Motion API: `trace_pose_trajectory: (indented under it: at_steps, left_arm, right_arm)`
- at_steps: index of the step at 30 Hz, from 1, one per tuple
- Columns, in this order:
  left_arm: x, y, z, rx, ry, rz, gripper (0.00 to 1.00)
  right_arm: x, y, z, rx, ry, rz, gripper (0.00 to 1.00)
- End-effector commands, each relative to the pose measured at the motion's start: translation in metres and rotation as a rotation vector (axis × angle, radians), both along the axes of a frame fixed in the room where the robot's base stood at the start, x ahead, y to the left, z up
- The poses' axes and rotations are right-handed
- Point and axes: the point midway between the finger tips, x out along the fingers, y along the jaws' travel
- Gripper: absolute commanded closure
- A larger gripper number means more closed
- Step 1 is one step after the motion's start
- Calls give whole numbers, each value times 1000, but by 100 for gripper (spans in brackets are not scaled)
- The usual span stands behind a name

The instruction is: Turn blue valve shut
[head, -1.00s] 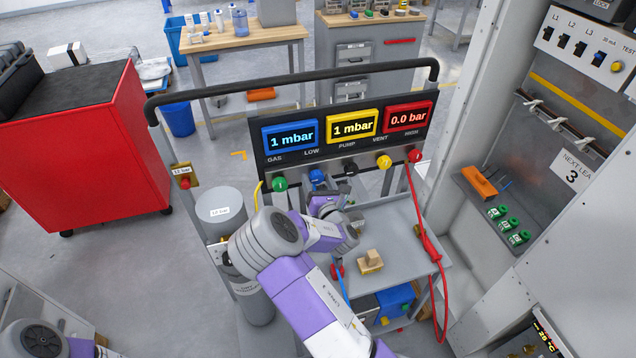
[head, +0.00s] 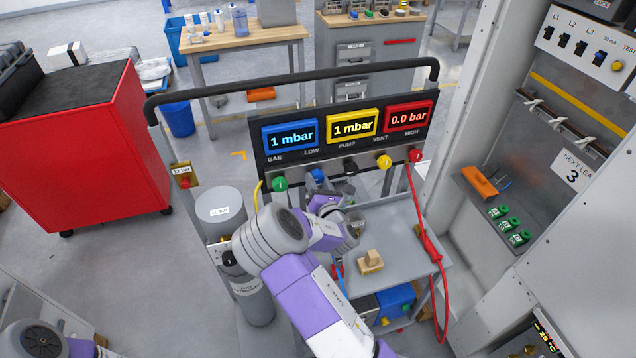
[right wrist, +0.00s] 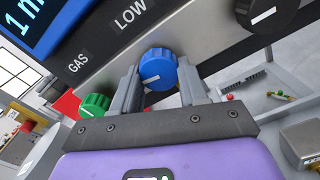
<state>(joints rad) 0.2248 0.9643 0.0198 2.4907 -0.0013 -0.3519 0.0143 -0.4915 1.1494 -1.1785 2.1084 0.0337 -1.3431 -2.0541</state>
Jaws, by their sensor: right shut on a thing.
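The blue valve (head: 317,176) is a round knob on the front of the gauge panel, under the label LOW. It also shows in the right wrist view (right wrist: 158,70), with a white mark on its face. My right gripper (right wrist: 157,80) has one finger on each side of this knob and is shut on it. In the head view my right wrist covers the area just below the knob, and the fingers are mostly hidden. My left gripper is out of view; only part of my left arm shows at the lower left.
A green knob (head: 279,184) sits left of the blue one; black (head: 351,167), yellow (head: 384,162) and red (head: 415,156) knobs sit right. The blue gauge (head: 291,135) reads 1 mbar. A grey cylinder (head: 221,213) stands left; a red hose (head: 430,245) hangs right.

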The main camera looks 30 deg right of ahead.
Motion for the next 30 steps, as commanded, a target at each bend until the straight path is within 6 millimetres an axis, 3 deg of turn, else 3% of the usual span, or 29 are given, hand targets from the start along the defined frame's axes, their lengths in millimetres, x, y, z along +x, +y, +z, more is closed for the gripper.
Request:
trace_pose_trajectory:
  at_steps: [30]
  left_arm:
    - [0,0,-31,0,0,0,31]
  right_arm:
    - [0,2,1,932,-224,1,87]
